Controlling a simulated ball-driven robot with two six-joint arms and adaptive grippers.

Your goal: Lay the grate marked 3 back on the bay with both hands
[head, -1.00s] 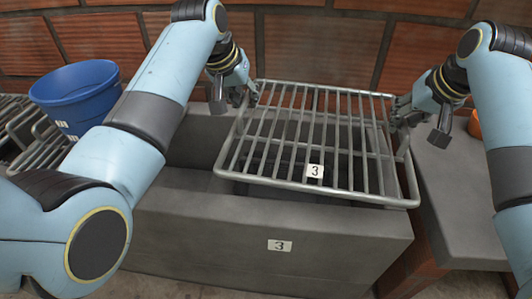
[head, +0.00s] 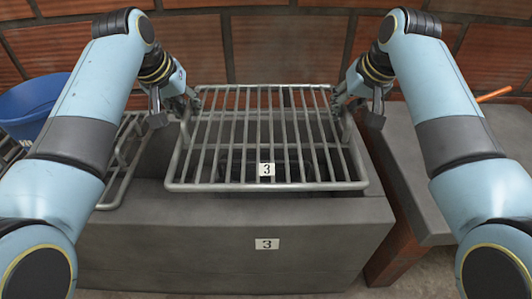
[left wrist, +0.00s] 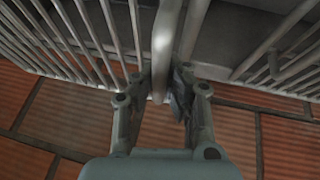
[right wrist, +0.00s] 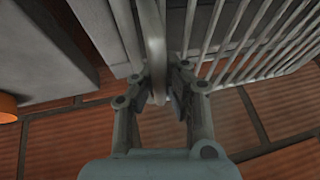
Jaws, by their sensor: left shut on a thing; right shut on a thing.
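The grate marked 3 (head: 267,187) is a grey metal rack of parallel bars with a white 3 tag at its front. It lies roughly level over the opening of the grey bay (head: 225,250), whose front wall has a matching 3 plate. I cannot tell whether it touches the bay rim. My left gripper (head: 190,103) is shut on its left side handle (left wrist: 163,50). My right gripper (head: 341,104) is shut on its right side handle (right wrist: 154,45). The fingertips are partly hidden in the head view.
Another grate (head: 122,170) lies close on the left. A blue bucket (head: 30,100) stands behind my left arm. A grey ledge (head: 425,185) on the right carries an orange item (head: 494,94). A brick wall (head: 290,45) stands close behind.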

